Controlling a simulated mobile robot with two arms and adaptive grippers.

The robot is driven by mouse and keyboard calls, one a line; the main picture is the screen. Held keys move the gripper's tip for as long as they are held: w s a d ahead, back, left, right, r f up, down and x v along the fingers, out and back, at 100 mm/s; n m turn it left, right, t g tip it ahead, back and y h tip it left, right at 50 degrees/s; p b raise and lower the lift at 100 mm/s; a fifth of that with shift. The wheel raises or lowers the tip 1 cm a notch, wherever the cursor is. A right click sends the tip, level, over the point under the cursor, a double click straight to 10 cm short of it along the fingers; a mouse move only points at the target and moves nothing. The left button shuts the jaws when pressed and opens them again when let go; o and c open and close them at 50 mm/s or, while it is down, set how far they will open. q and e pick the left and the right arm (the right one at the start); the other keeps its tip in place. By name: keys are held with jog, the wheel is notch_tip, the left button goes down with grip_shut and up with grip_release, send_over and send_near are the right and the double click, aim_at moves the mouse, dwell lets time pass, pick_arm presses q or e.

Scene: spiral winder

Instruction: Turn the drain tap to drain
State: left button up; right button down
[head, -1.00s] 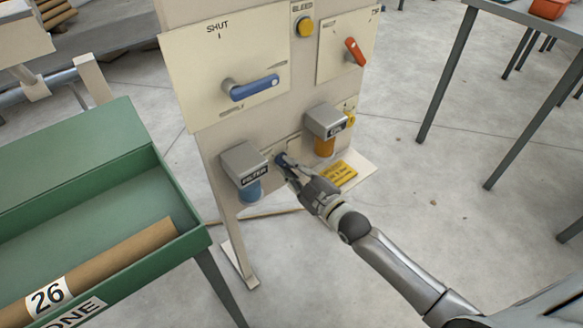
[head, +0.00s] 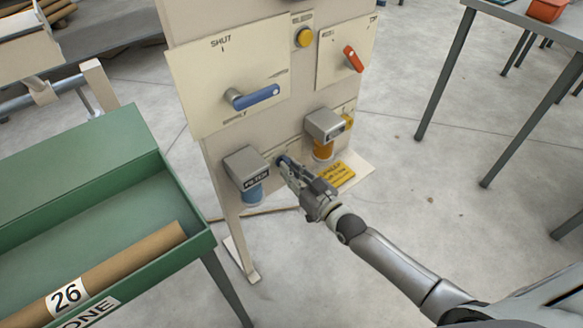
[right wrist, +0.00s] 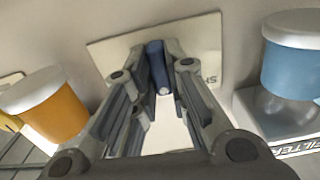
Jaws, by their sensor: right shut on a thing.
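The drain tap (right wrist: 156,68) is a small dark blue lever on a pale plate (right wrist: 205,40), low on the panel between two filter units. My right gripper (head: 287,165) reaches it from the front right in the head view, and the fingers cover most of the tap there. In the right wrist view the fingers of this gripper (right wrist: 160,80) close on both sides of the blue lever. The plate's lettering is partly hidden behind a finger. My left gripper is not in view.
A blue-bowled filter (head: 247,170) stands close left of the gripper and an amber-bowled unit (head: 325,130) close right. Above are a blue lever (head: 255,97), a red lever (head: 353,58) and a yellow button (head: 304,37). A green tray (head: 130,190) holds a cardboard tube.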

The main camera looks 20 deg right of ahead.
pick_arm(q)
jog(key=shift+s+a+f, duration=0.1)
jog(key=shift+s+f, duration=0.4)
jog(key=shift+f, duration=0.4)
pick_arm(e)
jog(key=m, duration=0.8)
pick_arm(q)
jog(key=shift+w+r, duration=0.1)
pick_arm(e)
jog(key=shift+m, duration=0.3)
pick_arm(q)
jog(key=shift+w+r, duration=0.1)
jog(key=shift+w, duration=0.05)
pick_arm(e)
jog(key=c, duration=1.5)
grip_release()
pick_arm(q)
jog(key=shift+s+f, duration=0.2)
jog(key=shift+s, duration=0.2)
pick_arm(e)
jog(key=shift+o, duration=0.3)
